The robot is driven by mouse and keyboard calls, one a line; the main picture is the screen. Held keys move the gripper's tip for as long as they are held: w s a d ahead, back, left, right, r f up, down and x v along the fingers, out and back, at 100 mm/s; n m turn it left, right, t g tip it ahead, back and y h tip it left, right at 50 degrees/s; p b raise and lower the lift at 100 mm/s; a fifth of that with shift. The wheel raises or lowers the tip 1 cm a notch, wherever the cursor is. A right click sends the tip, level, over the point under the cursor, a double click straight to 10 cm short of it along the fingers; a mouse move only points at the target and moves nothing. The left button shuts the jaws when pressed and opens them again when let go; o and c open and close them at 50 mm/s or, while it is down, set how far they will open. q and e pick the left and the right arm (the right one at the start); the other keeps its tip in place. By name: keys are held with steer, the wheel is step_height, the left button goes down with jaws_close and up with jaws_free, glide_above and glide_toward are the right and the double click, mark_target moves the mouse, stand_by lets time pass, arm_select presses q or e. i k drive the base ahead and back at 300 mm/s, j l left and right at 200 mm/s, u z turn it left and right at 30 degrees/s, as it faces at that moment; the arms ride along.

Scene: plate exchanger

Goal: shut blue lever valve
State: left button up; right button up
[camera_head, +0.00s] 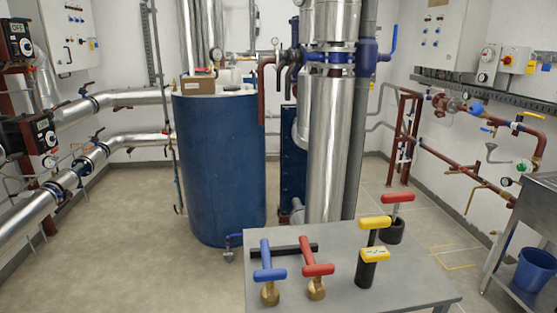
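A valve with a blue T-shaped lever (269,274) and a brass body (270,295) stands near the front left of the grey table (410,275). The blue stem of the lever points away toward the back of the table, with its crossbar at the near end above the brass. A similar valve with a red lever (317,270) and brass body stands just right of it, apart from it. Neither of my grippers shows in this view, and nothing touches the blue lever.
A black bar (300,248) lies behind the levers. Yellow-handled (375,223) and red-handled (398,197) black fittings stand to the right. A blue tank (220,170) and silver column (333,150) rise behind the table. A side bench with a blue bucket (535,270) is at the right. Floor on the left is clear.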

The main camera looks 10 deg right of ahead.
mark_target(396, 27)
steer(key=l+u, duration=0.1)
steer(key=l, duration=0.9)
steer(key=k+l+u, duration=0.1)
steer(key=l, duration=0.9)
steer(key=k+l+u, duration=0.1)
steer(key=l, duration=0.85)
steer(key=i+l+u, duration=0.1)
steer(key=l, duration=1.15)
steer(key=l+u, duration=0.1)
steer(key=l, duration=1.2)
